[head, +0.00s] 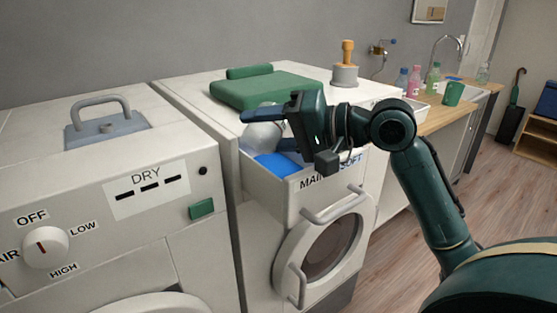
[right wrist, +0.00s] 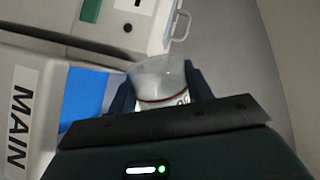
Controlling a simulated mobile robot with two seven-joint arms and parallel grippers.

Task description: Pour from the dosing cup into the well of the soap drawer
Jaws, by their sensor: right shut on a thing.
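The dosing cup (head: 260,136) is translucent and pale, and my right gripper (head: 266,128) is shut on it. The right wrist view shows the cup (right wrist: 160,82) between the two fingers (right wrist: 158,92), with a dark red line and some print on its side. The soap drawer (head: 270,188) is pulled out of the front washer, and the cup is above it. A blue well area (head: 279,164) shows in the drawer below the cup, and also in the right wrist view (right wrist: 84,94). I cannot tell the cup's exact tilt. My left gripper is out of view.
A dryer (head: 150,235) stands to the left, with a grey handled lid on top. A folded green cloth (head: 265,92) and a grey stand with an orange handle (head: 346,72) are on the washer. Bottles (head: 415,80) and a green cup (head: 453,93) stand by the sink.

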